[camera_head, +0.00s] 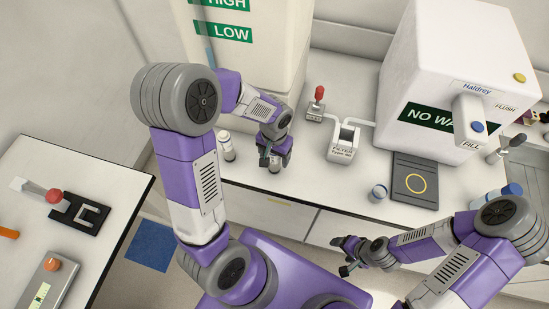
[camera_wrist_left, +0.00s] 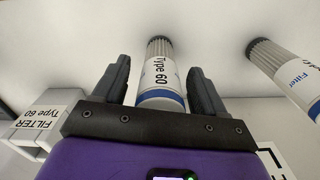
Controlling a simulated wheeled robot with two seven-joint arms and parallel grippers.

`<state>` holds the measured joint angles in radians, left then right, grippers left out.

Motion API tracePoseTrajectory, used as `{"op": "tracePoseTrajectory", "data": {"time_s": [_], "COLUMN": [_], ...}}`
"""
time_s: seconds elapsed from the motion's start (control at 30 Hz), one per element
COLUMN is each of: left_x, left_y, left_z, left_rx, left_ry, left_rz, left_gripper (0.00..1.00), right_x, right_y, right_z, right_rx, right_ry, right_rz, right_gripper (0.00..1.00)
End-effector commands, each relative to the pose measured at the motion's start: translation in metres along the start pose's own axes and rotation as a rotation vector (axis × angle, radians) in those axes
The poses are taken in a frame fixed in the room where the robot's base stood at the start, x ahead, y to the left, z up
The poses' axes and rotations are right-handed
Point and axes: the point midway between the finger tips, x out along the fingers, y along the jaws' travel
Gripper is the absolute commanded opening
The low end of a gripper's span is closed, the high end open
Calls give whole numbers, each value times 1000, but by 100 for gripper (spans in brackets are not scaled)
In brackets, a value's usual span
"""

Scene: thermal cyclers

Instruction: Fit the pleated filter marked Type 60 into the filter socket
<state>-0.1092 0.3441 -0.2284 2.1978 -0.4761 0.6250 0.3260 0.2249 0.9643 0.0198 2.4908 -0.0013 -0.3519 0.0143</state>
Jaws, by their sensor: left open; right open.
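The pleated filter marked Type 60 (camera_wrist_left: 160,72) is a white cylinder with a grey pleated end and a blue band. It stands between the open fingers of my left gripper (camera_wrist_left: 160,90), with a gap visible to each finger. In the head view this filter (camera_head: 274,169) is mostly hidden under my left gripper (camera_head: 271,156). The filter socket (camera_head: 343,141) is a white box labelled "FILTER Type 60", to the right of that gripper. It also shows at the left of the left wrist view (camera_wrist_left: 38,122). My right gripper (camera_head: 346,256) is open and empty, in front of the counter.
A second pleated filter (camera_wrist_left: 288,70) stands nearby, at left in the head view (camera_head: 226,146). A red-knobbed lever (camera_head: 316,104) is behind the socket.

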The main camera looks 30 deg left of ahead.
Motion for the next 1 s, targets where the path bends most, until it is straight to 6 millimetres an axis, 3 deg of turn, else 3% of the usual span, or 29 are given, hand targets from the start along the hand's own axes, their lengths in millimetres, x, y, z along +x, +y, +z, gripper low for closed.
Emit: {"op": "tracePoseTrajectory", "data": {"time_s": [0.07,0.47,0.77,1.0], "left_x": [0,-1,-6,-49], "left_y": [0,0,0,0], "left_z": [0,0,-1,-2], "left_rx": [0,0,0,0], "left_ry": [0,0,3,8], "left_rz": [0,0,0,1], "left_gripper": [67,6,4,4], "right_x": [0,0,-1,-7], "right_y": [0,0,0,-3], "right_z": [0,0,0,0], "right_rx": [0,0,0,0], "right_ry": [0,0,0,0], "right_rz": [0,0,0,0], "right_gripper": [72,72,72,72]}}
